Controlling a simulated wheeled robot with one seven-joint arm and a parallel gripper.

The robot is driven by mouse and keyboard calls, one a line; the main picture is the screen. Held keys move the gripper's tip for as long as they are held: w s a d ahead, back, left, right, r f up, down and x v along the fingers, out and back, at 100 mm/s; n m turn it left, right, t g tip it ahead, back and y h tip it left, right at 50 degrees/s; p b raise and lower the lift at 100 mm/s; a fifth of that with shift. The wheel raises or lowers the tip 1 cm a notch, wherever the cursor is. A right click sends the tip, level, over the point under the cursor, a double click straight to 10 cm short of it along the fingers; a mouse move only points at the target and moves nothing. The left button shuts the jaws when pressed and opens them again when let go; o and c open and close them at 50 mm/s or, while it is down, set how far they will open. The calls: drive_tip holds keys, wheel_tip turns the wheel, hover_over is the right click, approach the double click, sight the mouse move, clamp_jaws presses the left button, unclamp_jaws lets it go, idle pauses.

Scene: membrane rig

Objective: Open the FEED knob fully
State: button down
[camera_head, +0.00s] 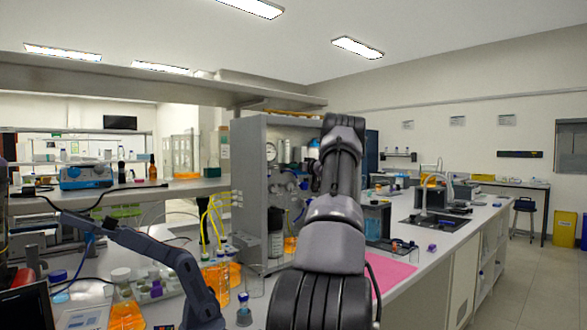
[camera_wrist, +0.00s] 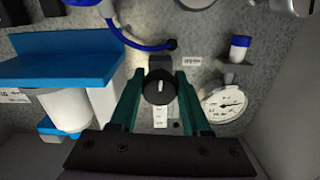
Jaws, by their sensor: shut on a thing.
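In the wrist view, a round black knob (camera_wrist: 158,89) with a white pointer line sits on the grey speckled panel (camera_wrist: 215,50). The line stands roughly upright in that picture. My gripper (camera_wrist: 160,78) has its two green fingers on either side of the knob, closed on it. A small label (camera_wrist: 191,61) beside it is too blurred to read, so I cannot confirm FEED. A white tag (camera_wrist: 160,116) shows below the knob. In the head view, my arm covers the gripper and knob at the rig (camera_head: 250,130).
In the wrist view, a dial gauge (camera_wrist: 223,104) and a blue-capped fitting (camera_wrist: 239,48) are close on the right. A blue bracket (camera_wrist: 60,58) with a white cylinder (camera_wrist: 66,108) is on the left. A blue hose (camera_wrist: 135,42) curves above. Orange bottles (camera_head: 215,272) stand left of the rig.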

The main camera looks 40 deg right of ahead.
drive_tip(key=shift+f+n, duration=0.25)
drive_tip(key=shift+n, duration=0.35)
drive_tip(key=shift+d, duration=0.1)
drive_tip(key=c, duration=0.5)
unclamp_jaws()
drive_tip(key=shift+c, duration=0.2)
drive_tip(key=shift+o, duration=0.6)
drive_tip(key=shift+r, duration=0.15)
drive_tip(key=s, duration=1)
drive_tip(key=shift+s+d, duration=0.4)
